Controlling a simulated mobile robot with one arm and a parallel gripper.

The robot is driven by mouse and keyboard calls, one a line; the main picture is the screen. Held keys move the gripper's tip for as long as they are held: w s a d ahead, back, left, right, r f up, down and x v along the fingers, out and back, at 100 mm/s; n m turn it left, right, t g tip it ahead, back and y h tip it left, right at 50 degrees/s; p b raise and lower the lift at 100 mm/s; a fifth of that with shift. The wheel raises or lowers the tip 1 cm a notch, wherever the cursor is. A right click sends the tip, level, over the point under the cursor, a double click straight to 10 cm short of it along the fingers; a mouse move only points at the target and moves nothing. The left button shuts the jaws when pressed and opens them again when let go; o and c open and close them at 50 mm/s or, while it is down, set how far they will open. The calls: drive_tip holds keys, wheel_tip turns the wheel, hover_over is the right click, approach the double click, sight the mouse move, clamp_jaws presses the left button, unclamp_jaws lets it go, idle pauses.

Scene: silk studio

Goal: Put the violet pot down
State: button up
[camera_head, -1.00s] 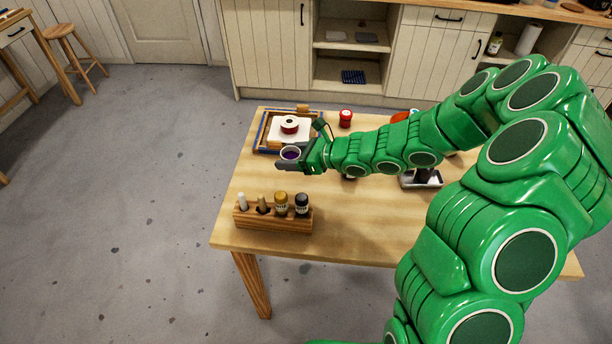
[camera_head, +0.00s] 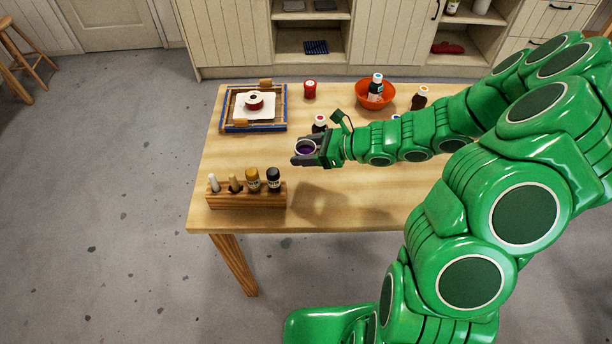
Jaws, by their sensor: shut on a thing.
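The violet pot (camera_head: 306,147) is a small round pot with a pale rim and dark violet inside. My gripper (camera_head: 304,152) is shut on it and holds it upright over the wooden table (camera_head: 345,205), near the table's middle. A shadow lies on the table below and to the right of the gripper, so the pot looks raised above the top. The gripper's fingers hide part of the pot's side.
A wooden rack (camera_head: 247,195) with several bottles stands at the front left. A frame (camera_head: 285,106) holding white cloth and a red-rimmed roll lies at the back left. A red pot (camera_head: 310,89), an orange bowl (camera_head: 372,101) and small bottles stand behind. Bare table lies right of the rack.

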sight(306, 177)
drive_tip(key=shift+s+d+f, duration=0.1)
drive_tip(key=shift+f, duration=3.95)
drive_tip(key=shift+f, duration=0.15)
drive_tip(key=o, duration=1.1)
